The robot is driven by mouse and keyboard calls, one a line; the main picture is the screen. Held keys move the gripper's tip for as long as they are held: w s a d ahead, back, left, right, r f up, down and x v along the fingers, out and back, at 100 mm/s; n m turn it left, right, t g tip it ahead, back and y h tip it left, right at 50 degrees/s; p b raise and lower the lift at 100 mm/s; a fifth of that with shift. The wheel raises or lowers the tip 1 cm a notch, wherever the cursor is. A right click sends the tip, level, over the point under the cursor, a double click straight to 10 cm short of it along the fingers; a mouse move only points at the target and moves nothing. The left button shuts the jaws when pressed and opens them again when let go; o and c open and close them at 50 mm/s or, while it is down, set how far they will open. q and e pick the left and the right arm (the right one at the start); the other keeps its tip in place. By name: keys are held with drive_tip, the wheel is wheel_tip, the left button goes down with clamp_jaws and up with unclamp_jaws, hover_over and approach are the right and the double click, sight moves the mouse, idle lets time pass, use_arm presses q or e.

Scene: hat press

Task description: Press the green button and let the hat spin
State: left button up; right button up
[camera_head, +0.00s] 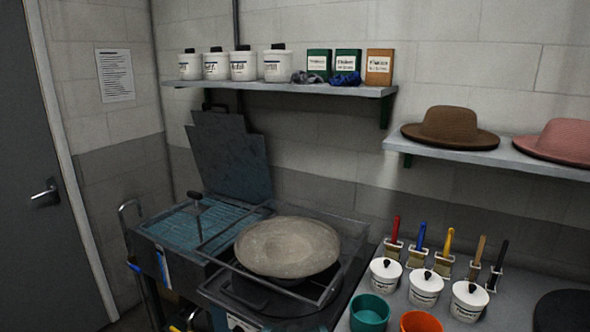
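A grey-beige hat (287,245) sits in the middle of the view, on the dark hat press (243,288). Its wide brim is roughly level. A thin dark frame (352,275) surrounds the hat. I cannot make out a green button; the front of the press is cut off by the bottom edge. Neither of my grippers shows. Whether the hat is turning cannot be told from this single frame.
Left of the press is a slatted bench (195,232) with a dark raised panel (230,158) behind. The right counter (395,310) holds white pots, brushes, a teal cup (369,313) and an orange cup (421,322). Wall shelves hold a brown hat (450,127) and a pink hat (562,140).

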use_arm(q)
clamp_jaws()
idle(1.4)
